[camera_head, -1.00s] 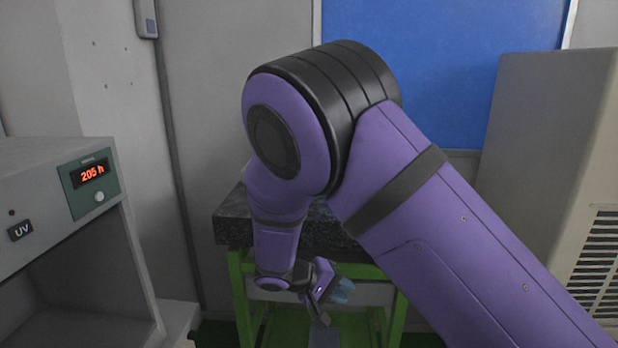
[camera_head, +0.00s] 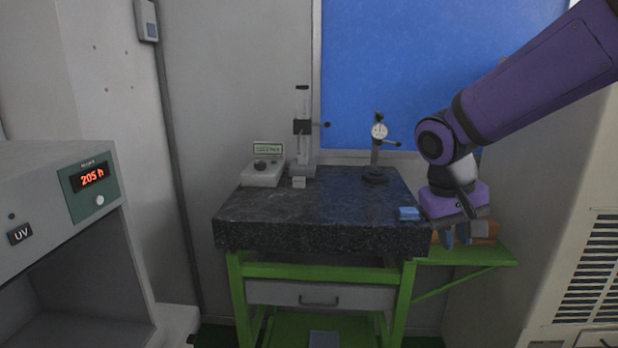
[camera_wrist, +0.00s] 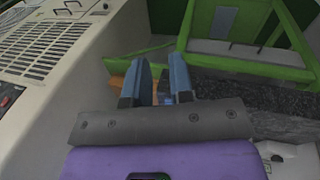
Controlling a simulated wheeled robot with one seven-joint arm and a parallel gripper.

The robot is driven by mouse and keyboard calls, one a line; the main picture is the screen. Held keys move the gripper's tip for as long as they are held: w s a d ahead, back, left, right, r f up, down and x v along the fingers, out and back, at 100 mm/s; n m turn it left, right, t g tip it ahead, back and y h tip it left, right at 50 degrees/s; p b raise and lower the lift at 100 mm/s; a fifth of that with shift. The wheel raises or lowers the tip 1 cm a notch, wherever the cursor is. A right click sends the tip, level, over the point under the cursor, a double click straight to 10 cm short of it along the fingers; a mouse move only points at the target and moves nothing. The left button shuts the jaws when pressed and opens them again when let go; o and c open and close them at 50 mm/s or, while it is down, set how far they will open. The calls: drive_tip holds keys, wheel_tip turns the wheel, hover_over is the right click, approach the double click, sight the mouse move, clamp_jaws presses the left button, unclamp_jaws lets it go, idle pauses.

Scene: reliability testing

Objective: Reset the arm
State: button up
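My arm comes in from the upper right of the head view and bends down at a purple and black joint. My gripper (camera_head: 461,237) points down at the right end of the dark granite table (camera_head: 300,215), over or in front of a green side shelf (camera_head: 465,256). In the wrist view my gripper (camera_wrist: 161,72) shows two blue-grey fingers standing apart, with nothing clearly held between them. An orange-brown block (camera_head: 484,231) lies on the shelf beside the fingers, partly hidden by them. I cannot tell whether they touch it.
A small blue block (camera_head: 408,213) lies at the table's right edge. A dial gauge stand (camera_head: 376,150), a tall gauge (camera_head: 302,130) and a small display box (camera_head: 264,170) stand behind. A UV cabinet (camera_head: 60,240) is left; a vented beige cabinet (camera_head: 570,220) is close right.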

drive_tip(key=s+d+r+t+y, duration=0.1)
drive_tip(key=s+r, duration=0.3)
drive_tip(key=s, duration=0.4)
drive_tip(key=s+d+r+t+y, duration=0.2)
drive_tip(key=s+d+r+t, duration=0.1)
drive_tip(key=s, duration=0.5)
drive_tip(key=shift+s+d+r+t, duration=0.3)
drive_tip(key=shift+d+r, duration=0.15)
drive_tip(key=shift+d, duration=0.4)
